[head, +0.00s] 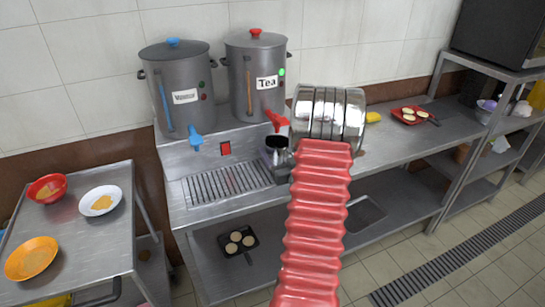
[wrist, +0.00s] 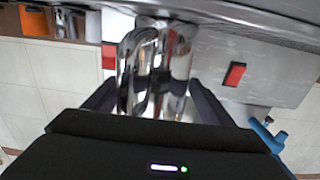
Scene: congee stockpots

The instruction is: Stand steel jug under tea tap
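The steel jug (head: 277,160) shows in the head view just below the red tea tap (head: 277,121), at the right end of the drip grate (head: 228,183). The tap belongs to the grey urn labelled "Tea" (head: 256,92). In the wrist view the shiny jug (wrist: 155,65) sits between the two dark fingers of my gripper (wrist: 157,98), which are closed against its sides. In the head view my arm hides most of the gripper. I cannot tell whether the jug's base touches the grate.
A second urn (head: 180,95) with a blue tap (head: 195,138) stands to the left. A red switch (head: 225,148) is on the stand's front. A side table (head: 75,235) holds several bowls. A red tray (head: 412,117) lies on the right counter. The grate's left part is clear.

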